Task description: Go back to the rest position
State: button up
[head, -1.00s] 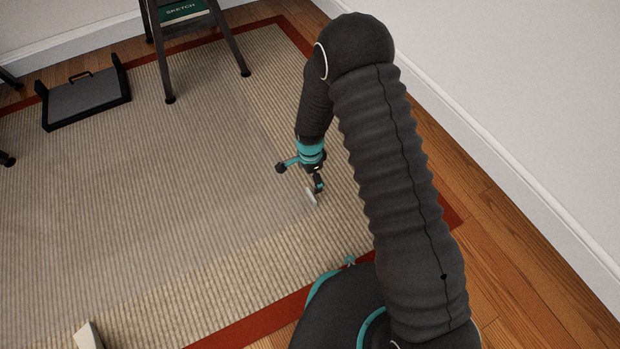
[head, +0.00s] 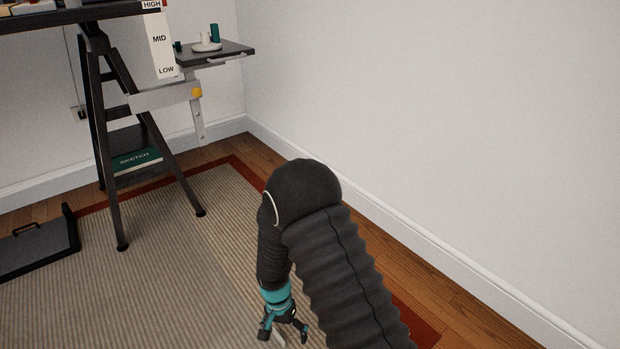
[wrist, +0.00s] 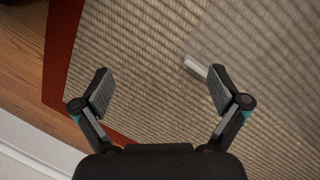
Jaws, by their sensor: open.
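My gripper (head: 285,331) hangs low over the striped rug at the bottom of the head view, below my dark ribbed arm. In the wrist view my gripper (wrist: 160,90) has its two fingers wide apart with only rug between the tips. A small pale piece (wrist: 194,66) appears to lie on the rug just beyond the right fingertip, which partly covers it. A bit of this pale piece (head: 279,339) also shows beside the fingers in the head view.
The rug (head: 150,290) has a red border; wood floor and a white wall (head: 450,130) are on the right. A black stand (head: 112,190) holds a green sketch book (head: 137,160). A small shelf (head: 232,50) bears small items. A dark tray-like panel (head: 38,247) lies at left.

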jog(key=s+d+r+n+t+p, duration=0.1)
jog(key=s+d+r, duration=0.4)
jog(key=r, duration=1.2)
jog(key=s+d+r+n+t+p, duration=0.1)
jog(key=s+d+r+t+p, duration=0.3)
jog(key=d+r, duration=0.6)
jog(key=s+d+r+n+t+y+p, duration=0.1)
jog(key=s+d+r, duration=0.6)
jog(key=r, duration=1.6)
jog(key=shift+d+r+t+p, duration=0.25)
jog(key=shift+r+t+p, duration=0.05)
jog(key=shift+t+p, duration=0.5)
